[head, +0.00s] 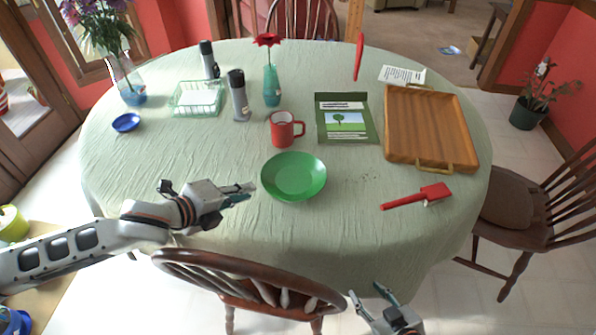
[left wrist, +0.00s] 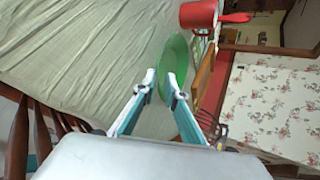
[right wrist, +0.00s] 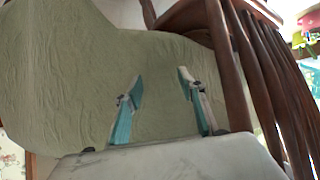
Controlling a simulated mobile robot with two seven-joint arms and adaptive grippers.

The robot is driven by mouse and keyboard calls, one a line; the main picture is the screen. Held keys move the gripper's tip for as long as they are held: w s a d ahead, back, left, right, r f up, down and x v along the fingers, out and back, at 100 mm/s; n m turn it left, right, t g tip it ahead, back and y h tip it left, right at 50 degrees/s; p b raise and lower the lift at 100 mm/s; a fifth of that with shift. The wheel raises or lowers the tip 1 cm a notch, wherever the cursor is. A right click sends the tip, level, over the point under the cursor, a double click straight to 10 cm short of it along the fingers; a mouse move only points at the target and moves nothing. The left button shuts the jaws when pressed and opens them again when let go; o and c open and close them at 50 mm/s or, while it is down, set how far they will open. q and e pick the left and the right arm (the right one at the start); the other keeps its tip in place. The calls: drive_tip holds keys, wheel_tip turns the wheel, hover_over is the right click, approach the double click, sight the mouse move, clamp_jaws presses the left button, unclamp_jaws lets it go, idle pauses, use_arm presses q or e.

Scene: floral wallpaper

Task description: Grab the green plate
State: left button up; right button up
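The green plate (head: 294,177) lies on the near middle of the table. My left gripper (head: 254,188) is just left of the plate's rim in the head view. In the left wrist view the plate (left wrist: 175,62) shows beyond and partly between the open fingertips (left wrist: 161,76). I cannot tell whether a finger touches the rim. My right gripper (head: 366,298) is low at the near side, off the table edge. In the right wrist view its fingers (right wrist: 158,84) are apart and empty, with tablecloth behind them.
A red mug (head: 284,130) stands just behind the plate. A red brush (head: 418,196) lies to its right, a wooden tray (head: 462,110) further right, and a green book (head: 345,117) behind. A chair (head: 250,262) stands at the near edge, between my grippers.

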sight(265, 186)
use_arm(q)
drive_tip(key=x, duration=0.3)
drive_tip(key=shift+d+f+b, duration=0.15)
drive_tip(key=shift+b, duration=0.2)
drive_tip(key=x, duration=0.3)
drive_tip(key=shift+w+f+b, duration=0.2)
drive_tip(key=shift+b, duration=0.2)
drive_tip(key=shift+w+d+f, duration=0.2)
drive_tip(key=shift+w+d, duration=0.1)
drive_tip(key=shift+w, duration=0.1)
use_arm(e)
drive_tip(key=shift+d+f, duration=0.15)
drive_tip(key=shift+f, duration=0.5)
use_arm(q)
clamp_jaws()
drive_tip(key=shift+r, duration=0.15)
